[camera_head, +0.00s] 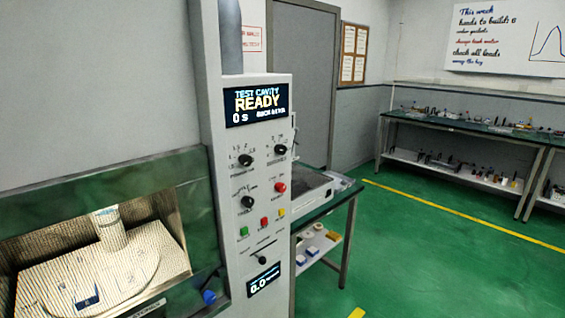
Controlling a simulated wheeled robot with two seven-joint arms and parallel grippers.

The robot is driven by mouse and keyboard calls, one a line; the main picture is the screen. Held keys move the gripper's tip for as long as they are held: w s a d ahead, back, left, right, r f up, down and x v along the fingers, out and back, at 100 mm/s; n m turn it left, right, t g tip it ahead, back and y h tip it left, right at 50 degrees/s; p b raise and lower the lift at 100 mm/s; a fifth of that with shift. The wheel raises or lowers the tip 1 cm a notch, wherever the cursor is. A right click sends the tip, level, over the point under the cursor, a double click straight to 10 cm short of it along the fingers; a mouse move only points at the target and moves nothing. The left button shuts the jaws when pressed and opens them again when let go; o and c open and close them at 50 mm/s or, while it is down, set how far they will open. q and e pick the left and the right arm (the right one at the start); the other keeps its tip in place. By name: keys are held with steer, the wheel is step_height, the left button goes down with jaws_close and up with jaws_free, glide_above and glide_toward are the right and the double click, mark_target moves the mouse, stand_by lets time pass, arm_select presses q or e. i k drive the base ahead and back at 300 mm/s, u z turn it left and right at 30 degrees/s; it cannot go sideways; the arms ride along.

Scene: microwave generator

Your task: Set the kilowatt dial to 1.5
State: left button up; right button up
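A tall grey control panel (260,120) stands at the centre. Its upper-left black knob (245,160) has small numbers around it and a label below. Those marks are too small to read surely, so I cannot tell if it is the kilowatt dial or where it points. Another black knob (281,149) is at the upper right, and a third black knob (247,202) is lower left. A red knob (280,187) is lower right. The display (257,104) reads "TEST CAVITY READY" and "0 s". Neither of my grippers shows.
Green, red and yellow buttons, a black slider knob (262,259) and a small display (263,279) sit lower on the panel. Left is a lit cavity (100,255) behind a mesh window. A bench (345,205) stands right behind the panel. Green floor (430,250) is clear to the right.

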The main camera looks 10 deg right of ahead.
mark_target(245, 160)
steer(key=z, duration=0.8)
steer(key=k, duration=1.15)
steer(key=z, duration=1.4)
steer(key=i, duration=2)
steer(key=u, duration=0.75)
steer(key=i, duration=1.15)
steer(key=u, duration=1.6)
steer(key=i, duration=0.6)
steer(key=u, duration=0.45)
